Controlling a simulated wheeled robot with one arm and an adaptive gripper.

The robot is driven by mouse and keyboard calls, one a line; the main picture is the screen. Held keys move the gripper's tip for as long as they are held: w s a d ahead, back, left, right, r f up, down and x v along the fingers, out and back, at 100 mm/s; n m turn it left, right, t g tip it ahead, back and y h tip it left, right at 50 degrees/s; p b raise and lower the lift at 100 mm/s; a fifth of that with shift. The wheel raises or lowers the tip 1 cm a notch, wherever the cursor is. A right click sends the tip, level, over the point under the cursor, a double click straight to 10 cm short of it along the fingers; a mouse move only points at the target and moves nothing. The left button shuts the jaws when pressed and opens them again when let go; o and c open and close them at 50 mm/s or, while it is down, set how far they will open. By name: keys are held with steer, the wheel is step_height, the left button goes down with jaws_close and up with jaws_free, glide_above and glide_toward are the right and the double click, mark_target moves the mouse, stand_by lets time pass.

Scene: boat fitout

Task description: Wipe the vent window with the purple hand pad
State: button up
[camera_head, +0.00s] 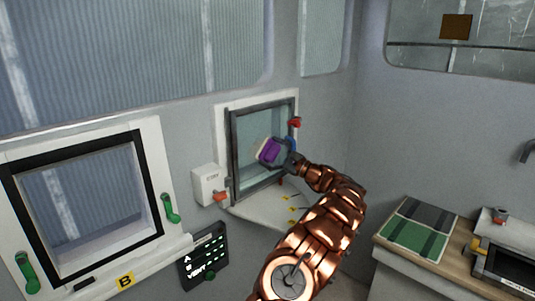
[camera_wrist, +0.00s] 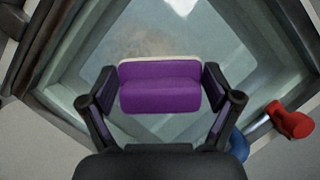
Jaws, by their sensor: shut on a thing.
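The purple hand pad (camera_head: 269,150) is held in my gripper (camera_head: 283,157) in front of the vent window (camera_head: 246,130). In the wrist view the two fingers of my gripper (camera_wrist: 160,98) are shut on the sides of the purple pad (camera_wrist: 160,87), whose pale far edge faces the glass. The window pane (camera_wrist: 205,40) shows a brownish smudge (camera_wrist: 150,42) just beyond the pad. Whether the pad touches the glass I cannot tell. The window has a dark frame, with a red-tipped handle (camera_wrist: 290,120) at the right in the wrist view.
A white box (camera_head: 207,185) with a red lever is left of the vent window. A shelf (camera_head: 270,212) with yellow marks lies below it. A second window with green handles (camera_head: 171,208) and a dark panel (camera_head: 204,257) are at left. A counter with a green striped mat (camera_head: 415,238) is at right.

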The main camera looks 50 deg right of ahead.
steer(key=shift+w+d, duration=0.1)
steer(key=shift+d, duration=1.9)
steer(key=shift+r, duration=0.1)
